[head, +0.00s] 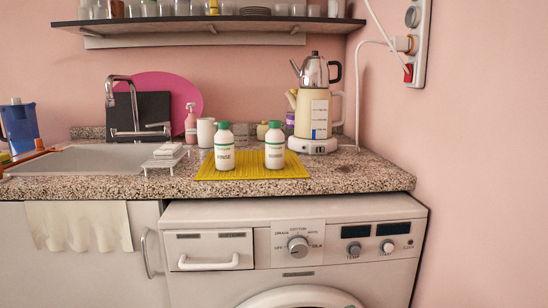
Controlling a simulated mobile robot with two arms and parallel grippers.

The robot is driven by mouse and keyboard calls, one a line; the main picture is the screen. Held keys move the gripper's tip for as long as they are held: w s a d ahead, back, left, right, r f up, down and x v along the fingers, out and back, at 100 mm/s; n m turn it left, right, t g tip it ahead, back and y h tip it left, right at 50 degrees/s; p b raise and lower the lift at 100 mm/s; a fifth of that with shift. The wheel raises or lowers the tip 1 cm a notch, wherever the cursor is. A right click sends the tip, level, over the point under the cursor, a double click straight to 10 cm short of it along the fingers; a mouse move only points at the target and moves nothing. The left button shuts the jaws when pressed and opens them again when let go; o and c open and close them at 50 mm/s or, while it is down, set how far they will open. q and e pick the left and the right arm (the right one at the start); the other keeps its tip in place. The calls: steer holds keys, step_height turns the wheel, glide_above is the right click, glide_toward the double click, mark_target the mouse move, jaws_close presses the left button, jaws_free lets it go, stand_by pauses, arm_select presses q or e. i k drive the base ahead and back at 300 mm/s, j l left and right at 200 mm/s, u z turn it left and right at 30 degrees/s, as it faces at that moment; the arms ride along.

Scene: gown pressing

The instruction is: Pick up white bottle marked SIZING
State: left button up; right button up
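Two white bottles with green caps stand upright on a yellow mat (250,166) on the counter. The left bottle (224,149) and the right bottle (275,148) look alike and stand a little apart. Each has a label with small print that I cannot read, so I cannot tell which is marked SIZING. Neither of my grippers shows in the head view.
A kettle (316,72) on a cream body stands behind and right of the bottles. A white mug (206,132), a pink pump bottle (191,124) and small jars stand behind. A white rack (164,158) is left. A washing machine (290,240) is below the counter.

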mark_target(275, 138)
steer(key=i+j+z, duration=0.2)
steer(key=j+z, duration=0.15)
steer(key=j, duration=0.2)
steer(key=z, duration=1.3)
steer(key=i+j, duration=0.05)
steer(key=j, duration=0.05)
